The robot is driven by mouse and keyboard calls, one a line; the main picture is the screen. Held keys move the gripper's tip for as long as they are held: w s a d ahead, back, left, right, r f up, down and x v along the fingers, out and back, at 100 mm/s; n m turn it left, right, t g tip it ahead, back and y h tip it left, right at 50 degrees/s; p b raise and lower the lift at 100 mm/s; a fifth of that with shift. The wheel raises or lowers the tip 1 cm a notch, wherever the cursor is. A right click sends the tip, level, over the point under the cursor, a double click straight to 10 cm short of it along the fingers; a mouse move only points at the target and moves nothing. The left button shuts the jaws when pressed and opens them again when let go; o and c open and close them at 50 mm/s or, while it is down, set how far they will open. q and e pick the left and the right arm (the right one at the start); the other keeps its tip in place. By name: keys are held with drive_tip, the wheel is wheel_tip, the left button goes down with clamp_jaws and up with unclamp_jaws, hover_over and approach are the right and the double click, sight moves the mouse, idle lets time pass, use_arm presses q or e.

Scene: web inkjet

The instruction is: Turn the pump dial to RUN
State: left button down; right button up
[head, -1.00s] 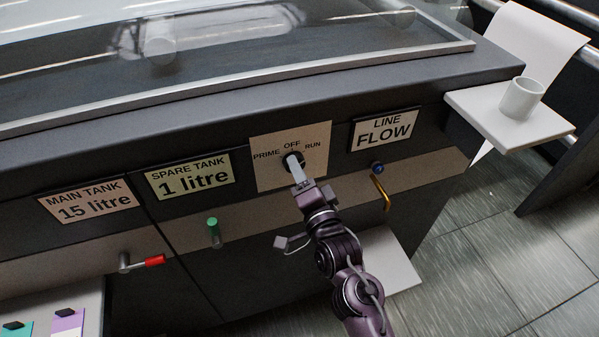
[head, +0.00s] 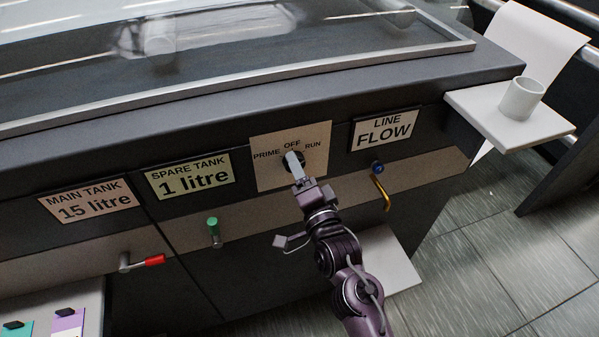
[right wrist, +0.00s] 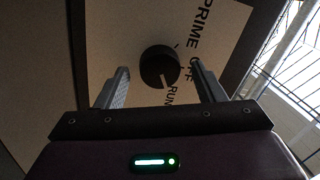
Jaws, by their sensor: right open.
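The pump dial (right wrist: 160,67) is a round black knob on a beige plate (head: 318,165) marked PRIME, OFF and RUN. In the right wrist view a pale line on the knob points down, toward the RUN side. My right gripper (head: 293,160) is in front of the plate and hides much of the dial in the head view. In the right wrist view its two fingers (right wrist: 162,88) are open, one on each side of the dial, with visible gaps between them and the knob. My left gripper is not in view.
The LINE FLOW sign (head: 385,130), a blue-tipped brass handle (head: 380,188) and a shelf with a white cup (head: 521,98) are to the right. A green knob (head: 213,230) and a red-handled lever (head: 145,262) are to the left. A pale ledge (head: 385,258) juts out below.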

drive_tip(key=shift+s, duration=0.1)
drive_tip(key=b+v, duration=0.2)
drive_tip(key=v, duration=0.5)
drive_tip(key=shift+s+d, duration=0.15)
drive_tip(key=shift+s, duration=0.1)
drive_tip(key=shift+f, duration=0.1)
